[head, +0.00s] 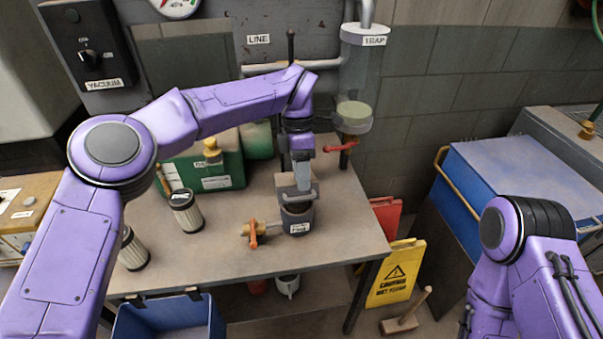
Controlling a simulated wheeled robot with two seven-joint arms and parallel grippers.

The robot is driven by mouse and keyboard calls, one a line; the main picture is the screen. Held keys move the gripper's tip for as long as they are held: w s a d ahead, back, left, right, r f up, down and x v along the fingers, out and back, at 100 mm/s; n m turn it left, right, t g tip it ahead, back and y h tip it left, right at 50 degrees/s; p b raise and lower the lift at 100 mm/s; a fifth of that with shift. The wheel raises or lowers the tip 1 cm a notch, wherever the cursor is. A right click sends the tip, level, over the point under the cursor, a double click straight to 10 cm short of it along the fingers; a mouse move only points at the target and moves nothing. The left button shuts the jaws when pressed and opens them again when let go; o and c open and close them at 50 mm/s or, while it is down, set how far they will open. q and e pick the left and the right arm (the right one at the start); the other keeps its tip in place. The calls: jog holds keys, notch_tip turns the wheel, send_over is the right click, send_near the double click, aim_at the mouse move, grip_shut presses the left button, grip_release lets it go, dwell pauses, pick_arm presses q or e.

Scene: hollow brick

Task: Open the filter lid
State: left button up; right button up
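The filter housing (298,221) stands on the bench as a short dark cylinder with a white label. Its lid is mostly hidden by my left gripper (297,195), which reaches down onto the top of the housing from above. I cannot tell whether its fingers are open or closed on the lid. An orange-handled valve (252,231) sticks out of the housing's left side. My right arm is at the lower right, and its gripper is out of the picture.
Two filter cartridges (186,212) stand at the bench's left. A green case (207,165) is behind them. The clear trap cylinder (359,80) with a red valve handle (341,147) hangs at the back right. The bench top (345,235) is clear right of the housing. A yellow caution sign (396,274) stands on the floor.

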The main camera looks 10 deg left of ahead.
pick_arm(q)
jog(key=shift+w+f, duration=0.1)
jog(key=shift+r, duration=0.35)
jog(key=s+d+r+b, duration=0.1)
jog(key=s+r+b, duration=0.5)
jog(key=s+r, duration=0.6)
jog(key=shift+s+d+r, duration=0.15)
jog(key=shift+s+d, duration=0.2)
jog(key=shift+s, duration=0.65)
